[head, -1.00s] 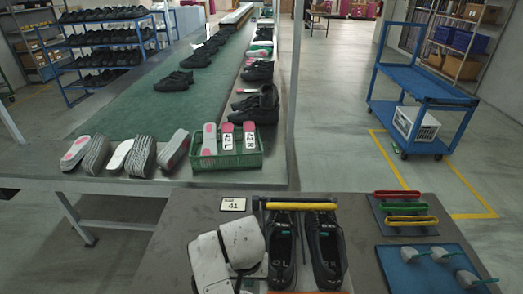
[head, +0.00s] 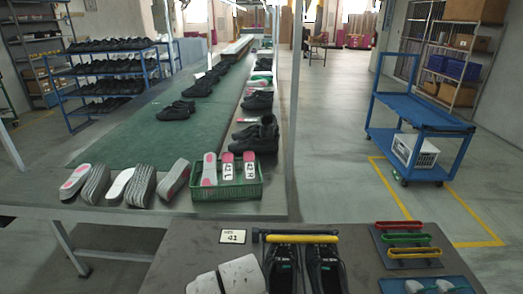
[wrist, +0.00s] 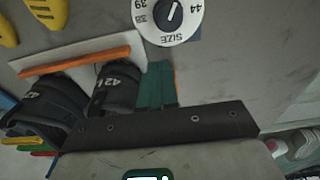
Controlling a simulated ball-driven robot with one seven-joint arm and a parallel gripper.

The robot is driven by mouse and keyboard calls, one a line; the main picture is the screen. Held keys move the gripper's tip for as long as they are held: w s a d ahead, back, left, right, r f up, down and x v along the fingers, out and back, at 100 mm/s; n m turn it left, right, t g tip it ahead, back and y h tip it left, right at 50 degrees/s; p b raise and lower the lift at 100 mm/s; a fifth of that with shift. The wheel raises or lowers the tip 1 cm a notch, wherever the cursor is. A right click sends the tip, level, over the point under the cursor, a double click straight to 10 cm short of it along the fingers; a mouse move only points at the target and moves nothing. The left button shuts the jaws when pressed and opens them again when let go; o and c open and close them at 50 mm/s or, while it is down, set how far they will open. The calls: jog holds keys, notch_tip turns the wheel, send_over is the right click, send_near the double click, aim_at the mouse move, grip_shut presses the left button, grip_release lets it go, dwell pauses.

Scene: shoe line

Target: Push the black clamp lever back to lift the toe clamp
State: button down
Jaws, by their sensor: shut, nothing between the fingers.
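The yellow toe clamp bar (head: 300,238) lies across the toe end of a pair of black shoes (head: 325,268) on the grey bench. A dark bar runs just behind it. The black lever cannot be told clearly from the dark clamp parts at its left end (head: 256,236). In the wrist view the shoes (wrist: 118,88) are marked 42, beside an orange strip (wrist: 82,61). My gripper (wrist: 160,68) has its green fingers together and empty, right of the shoes and below the size dial (wrist: 170,15). In the head view only my white arm shows, left of the shoes; my fingers are hidden.
Red, green and yellow handles (head: 412,252) stand on a plate to the right. Behind are the conveyor table with a green crate (head: 228,190) of insoles and a blue cart (head: 425,128). Bench between shoes and handles is clear.

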notch_tip(320, 180, up, 9)
jog(key=p, duration=0.8)
jog(key=shift+s+p, duration=0.3)
jog(key=shift+p, duration=0.05)
jog(key=s+d+f+h+b, duration=0.1)
jog(key=s+d+f, duration=0.25)
jog(key=d, duration=0.85)
jog(key=s+d+f+b, duration=0.2)
jog(key=s+d+f, duration=0.15)
jog(key=d, duration=0.75)
jog(key=s+d+b, duration=0.1)
jog(key=s+d, duration=0.2)
jog(key=s, duration=0.7)
jog(key=s+d+b, duration=0.1)
jog(key=s+d, duration=0.3)
jog(key=s, duration=0.6)
jog(key=shift+s+d+f+y, duration=0.3)
jog(key=shift+f+y, duration=0.05)
jog(key=shift+y, duration=0.05)
